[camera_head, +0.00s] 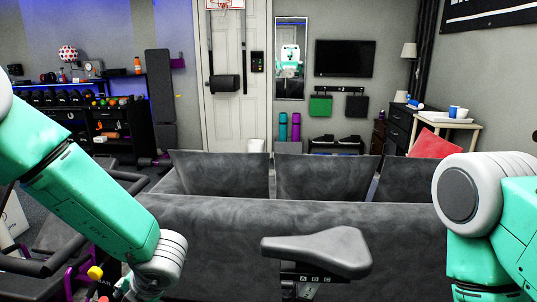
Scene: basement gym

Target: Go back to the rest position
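My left arm comes in from the left and reaches down to the bottom left of the view. Its end runs to the bottom edge, and I cannot make out its gripper fingers. My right arm shows at the right edge as a large white joint and green links. Its gripper is outside the view. I see nothing held by either arm.
A dark bike seat (316,252) stands close in front, bottom centre. Behind it a grey sofa (290,222) spans the middle. Exercise equipment (50,262) is at the lower left. A side table (444,122) and dumbbell rack (106,125) stand farther back.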

